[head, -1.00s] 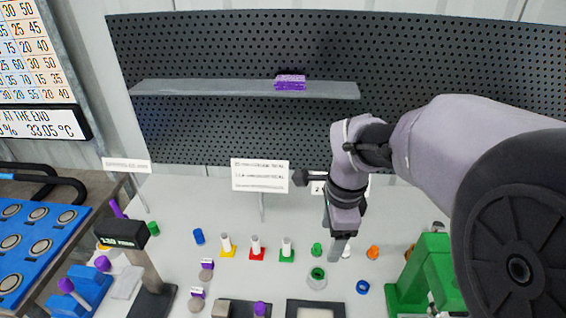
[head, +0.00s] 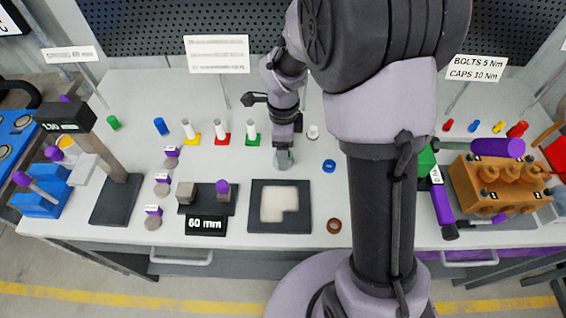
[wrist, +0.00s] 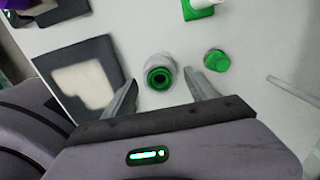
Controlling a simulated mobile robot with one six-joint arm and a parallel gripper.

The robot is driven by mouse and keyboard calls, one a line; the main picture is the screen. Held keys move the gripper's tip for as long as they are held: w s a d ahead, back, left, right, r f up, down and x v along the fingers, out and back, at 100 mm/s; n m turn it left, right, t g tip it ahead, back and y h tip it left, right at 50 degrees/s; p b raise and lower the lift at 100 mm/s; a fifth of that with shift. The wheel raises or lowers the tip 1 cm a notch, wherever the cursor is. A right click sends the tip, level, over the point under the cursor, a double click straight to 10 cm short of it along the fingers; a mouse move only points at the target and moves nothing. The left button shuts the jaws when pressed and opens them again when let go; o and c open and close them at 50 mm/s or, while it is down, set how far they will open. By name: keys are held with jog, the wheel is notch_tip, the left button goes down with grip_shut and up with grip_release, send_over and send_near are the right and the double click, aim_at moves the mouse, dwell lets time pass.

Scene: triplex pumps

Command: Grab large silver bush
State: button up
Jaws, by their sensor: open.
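A round silver bush (wrist: 158,62) with a green inner ring stands on the table in the wrist view. My gripper (wrist: 164,80) is open, with one finger to each side of the bush in the picture. Gaps show between the bush and both fingers. In the head view my gripper (head: 284,150) points down at the table, just behind the black square plate. The bush is mostly hidden there by the fingers, and I cannot tell their height above the table.
A small green part (wrist: 216,61) stands right of the bush in the wrist view. In the head view, a black plate (head: 257,220) lies in front, a blue ring (head: 329,166) to the right, and coloured cones with a green-based one (head: 252,140) to the left. An orange block (head: 500,188) stands far right.

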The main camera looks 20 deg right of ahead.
notch_tip(320, 180, down, 3)
jog(key=shift+r, duration=0.35)
jog(key=shift+c, duration=0.8)
grip_shut()
